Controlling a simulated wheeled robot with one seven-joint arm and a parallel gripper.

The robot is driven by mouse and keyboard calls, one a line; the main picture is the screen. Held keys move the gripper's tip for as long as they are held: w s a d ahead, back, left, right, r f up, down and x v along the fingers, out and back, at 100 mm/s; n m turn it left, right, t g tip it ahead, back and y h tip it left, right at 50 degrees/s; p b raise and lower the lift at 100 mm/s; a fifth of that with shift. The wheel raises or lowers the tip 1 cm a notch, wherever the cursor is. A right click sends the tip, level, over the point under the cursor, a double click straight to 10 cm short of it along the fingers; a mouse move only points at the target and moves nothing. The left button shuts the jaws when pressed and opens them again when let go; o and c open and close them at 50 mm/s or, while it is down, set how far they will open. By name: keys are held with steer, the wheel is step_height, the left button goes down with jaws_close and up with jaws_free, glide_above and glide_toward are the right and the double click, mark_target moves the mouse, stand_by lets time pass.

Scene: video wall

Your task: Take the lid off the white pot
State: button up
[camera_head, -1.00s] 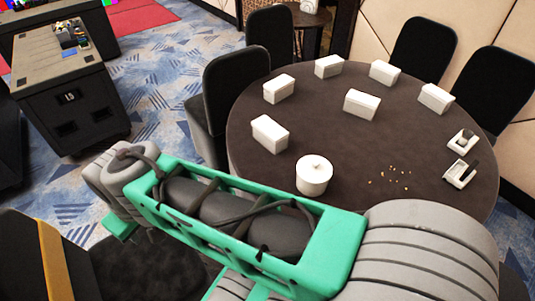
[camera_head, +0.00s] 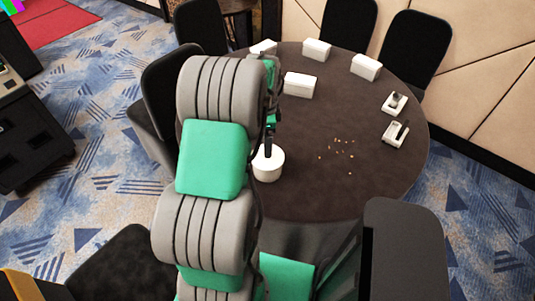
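The white pot (camera_head: 269,170) stands on the round dark table (camera_head: 320,195), near its front left part. My arm reaches up from the bottom of the view and covers the left part of the table. My gripper (camera_head: 268,152) is at the top of the pot, pointing down, where its dark finger overlaps the lid. The lid's knob is hidden behind the gripper. The gripper is small and partly covered by the arm, so I cannot tell whether its fingers are open or closed, or whether they touch the lid.
White boxes (camera_head: 300,85) stand around the far side of the table. Small crumbs (camera_head: 338,148) lie right of the pot. Two white trays with dark items (camera_head: 395,103) (camera_head: 395,133) are at the right edge. Black chairs (camera_head: 415,50) surround the table.

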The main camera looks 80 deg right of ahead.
mark_target(277, 159)
steer(key=f, duration=0.1)
steer(key=f+p, duration=0.1)
steer(key=f, duration=0.1)
steer(key=f+p, duration=0.1)
steer(key=f, duration=0.1)
steer(key=shift+s+a+f, duration=0.15)
steer(key=shift+s+f, duration=0.1)
steer(key=shift+s, duration=0.05)
steer(key=shift+f, duration=0.5)
steer(key=shift+c, duration=0.3)
steer(key=shift+a+f, duration=0.1)
steer(key=shift+a, duration=0.05)
jaws_close()
